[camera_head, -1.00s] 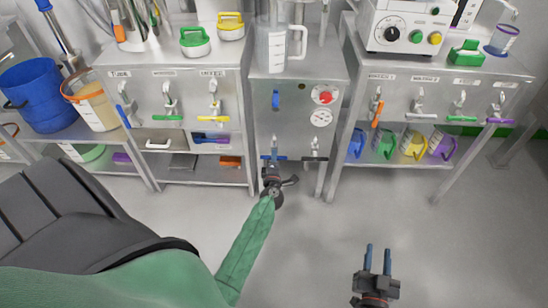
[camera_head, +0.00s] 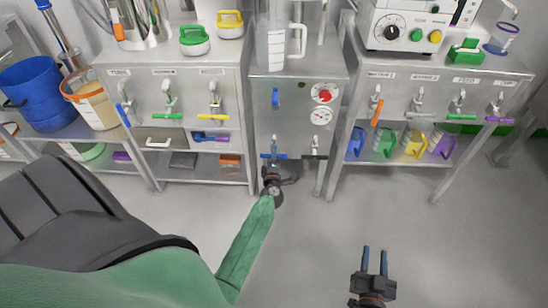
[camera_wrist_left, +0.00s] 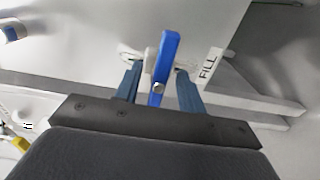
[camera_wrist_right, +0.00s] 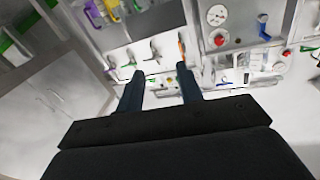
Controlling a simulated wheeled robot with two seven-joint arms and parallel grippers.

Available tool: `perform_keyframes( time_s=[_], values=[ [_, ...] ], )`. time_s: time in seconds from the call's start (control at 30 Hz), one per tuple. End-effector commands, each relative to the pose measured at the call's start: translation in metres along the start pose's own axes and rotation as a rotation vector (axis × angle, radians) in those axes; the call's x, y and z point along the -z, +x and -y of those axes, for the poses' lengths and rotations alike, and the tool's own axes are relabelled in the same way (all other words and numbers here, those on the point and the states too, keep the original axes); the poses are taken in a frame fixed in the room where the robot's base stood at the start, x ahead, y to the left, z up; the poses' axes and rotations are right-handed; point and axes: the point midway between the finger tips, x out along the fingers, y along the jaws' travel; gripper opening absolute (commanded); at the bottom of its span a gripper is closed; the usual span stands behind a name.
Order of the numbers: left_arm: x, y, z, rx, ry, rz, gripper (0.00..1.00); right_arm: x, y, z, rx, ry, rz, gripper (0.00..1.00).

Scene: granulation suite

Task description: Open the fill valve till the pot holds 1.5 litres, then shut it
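The fill valve's blue lever (camera_wrist_left: 164,62) shows in the left wrist view beside a FILL label (camera_wrist_left: 210,62). In the head view the blue lever (camera_head: 273,156) lies crosswise low on the front of the middle steel cabinet. My left gripper (camera_wrist_left: 158,75) has its fingers apart, one on each side of the lever; gaps show, and I cannot tell if either finger touches it. A clear graduated jug (camera_head: 272,48), perhaps the pot, stands on the cabinet top; its liquid level is not readable. My right gripper (camera_head: 374,252) is open and empty above the floor.
A dark-handled valve (camera_head: 315,157) sits just right of the blue lever. A red knob (camera_head: 324,96), a round gauge (camera_head: 320,116) and another blue handle (camera_head: 275,98) are above. Benches with coloured valves flank the cabinet. The floor in front is clear.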

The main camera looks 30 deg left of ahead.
Motion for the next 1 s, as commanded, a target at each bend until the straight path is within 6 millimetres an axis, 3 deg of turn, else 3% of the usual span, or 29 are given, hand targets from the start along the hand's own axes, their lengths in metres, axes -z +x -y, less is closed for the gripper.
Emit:
perform_keyframes(
  time_s=[0.23, 0.47, 0.6, 1.0],
  values=[
    [0.000, -0.022, 0.000, 0.001, 0.001, 0.000, 0.40, -0.008, -0.001, -0.001, -0.002, 0.004, 0.037, 0.36],
    [0.000, -0.058, 0.001, 0.002, 0.000, 0.000, 0.40, -0.047, -0.010, -0.004, -0.010, 0.012, 0.148, 0.36],
    [-0.001, -0.072, 0.001, 0.001, 0.000, 0.001, 0.40, -0.058, -0.014, -0.005, -0.012, 0.016, 0.180, 0.36],
    [-0.001, -0.079, 0.001, 0.001, 0.000, 0.001, 0.40, -0.067, -0.021, -0.003, -0.012, 0.022, 0.206, 0.36]
  ],
)
